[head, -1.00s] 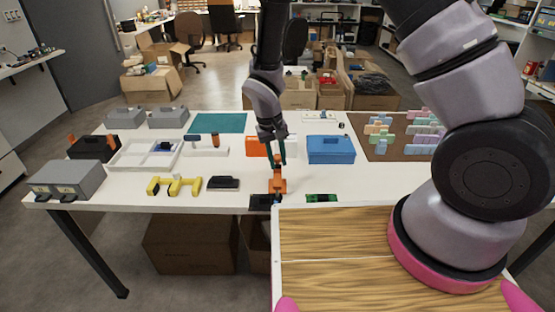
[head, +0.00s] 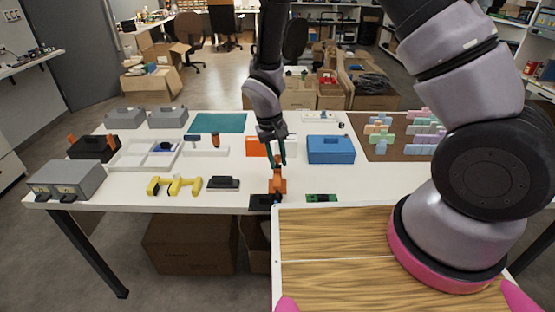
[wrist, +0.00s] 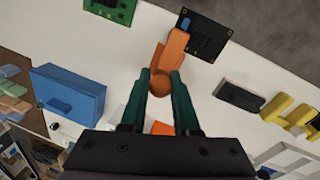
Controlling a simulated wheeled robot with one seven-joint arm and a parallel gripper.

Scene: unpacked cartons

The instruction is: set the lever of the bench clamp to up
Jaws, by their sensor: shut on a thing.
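The bench clamp (head: 278,185) is orange on a black base plate (head: 262,202) at the front edge of the white table. In the wrist view its orange body (wrist: 175,45) stands on the black plate (wrist: 204,38), with a small blue part beside it. The lever ends in an orange-brown ball knob (wrist: 159,85). My gripper (wrist: 160,88), with dark green fingers, is shut on this knob; it shows from above in the head view (head: 276,160). The fingers partly hide the lever, and its exact angle is hard to tell.
A green circuit board (head: 321,198) lies right of the clamp, with a blue box (head: 331,150) behind it. A black device (head: 223,183) and a yellow tool (head: 174,186) lie to the left. An orange item (head: 256,146) lies behind my gripper.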

